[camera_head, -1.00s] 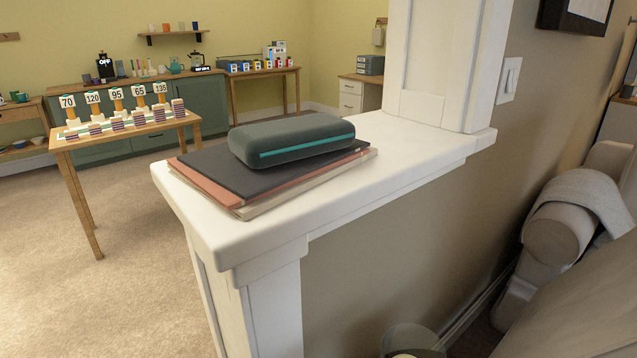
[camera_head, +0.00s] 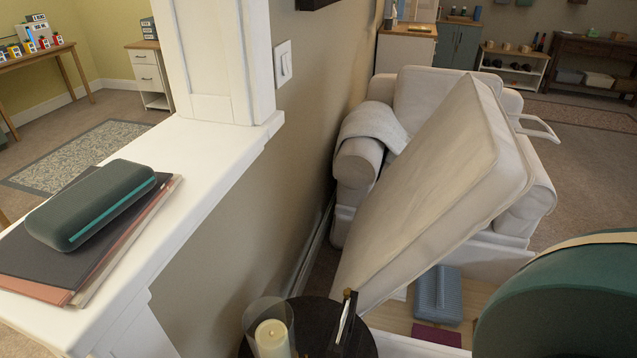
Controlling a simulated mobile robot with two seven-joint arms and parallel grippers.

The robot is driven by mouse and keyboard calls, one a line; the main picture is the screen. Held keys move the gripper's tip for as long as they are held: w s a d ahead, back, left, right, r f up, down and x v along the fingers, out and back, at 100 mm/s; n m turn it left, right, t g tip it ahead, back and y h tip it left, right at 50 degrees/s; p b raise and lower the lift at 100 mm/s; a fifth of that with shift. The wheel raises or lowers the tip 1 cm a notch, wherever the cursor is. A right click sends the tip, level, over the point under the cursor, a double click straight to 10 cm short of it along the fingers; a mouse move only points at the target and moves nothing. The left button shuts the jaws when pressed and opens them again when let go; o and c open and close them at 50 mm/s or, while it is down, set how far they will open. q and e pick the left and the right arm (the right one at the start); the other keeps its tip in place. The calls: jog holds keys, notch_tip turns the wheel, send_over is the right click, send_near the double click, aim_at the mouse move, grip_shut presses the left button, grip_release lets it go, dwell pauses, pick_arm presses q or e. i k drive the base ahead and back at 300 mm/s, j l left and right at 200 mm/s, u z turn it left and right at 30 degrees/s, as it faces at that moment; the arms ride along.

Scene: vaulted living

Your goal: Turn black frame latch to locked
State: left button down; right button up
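No latch can be made out in the head view. The bottom edge of a black frame (camera_head: 317,3) shows at the top, on the wall beyond the white column; the rest of it is cut off by the picture's edge. Neither of my grippers is in view.
A white ledge (camera_head: 215,165) bears folders (camera_head: 98,262) and a dark green case (camera_head: 95,203). A light switch (camera_head: 284,63) is on the wall. A dark round table (camera_head: 318,318) holds a candle in glass (camera_head: 272,338). A pale sofa (camera_head: 440,170) with a raised panel and a green rounded seat (camera_head: 570,305) fill the right.

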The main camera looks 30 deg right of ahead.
aim_at(346, 293)
jog(key=k+z, duration=0.1)
jog(key=z, duration=0.25)
jog(key=k+z, duration=0.1)
jog(key=z, duration=0.3)
jog(key=k+z, duration=0.15)
jog(key=z, duration=0.2)
jog(key=i+l, duration=0.15)
jog(key=l, duration=0.2)
jog(key=i+l+u, duration=0.1)
jog(key=l, duration=0.25)
jog(key=i+l, duration=0.15)
jog(key=l, duration=0.2)
jog(key=u, duration=0.05)
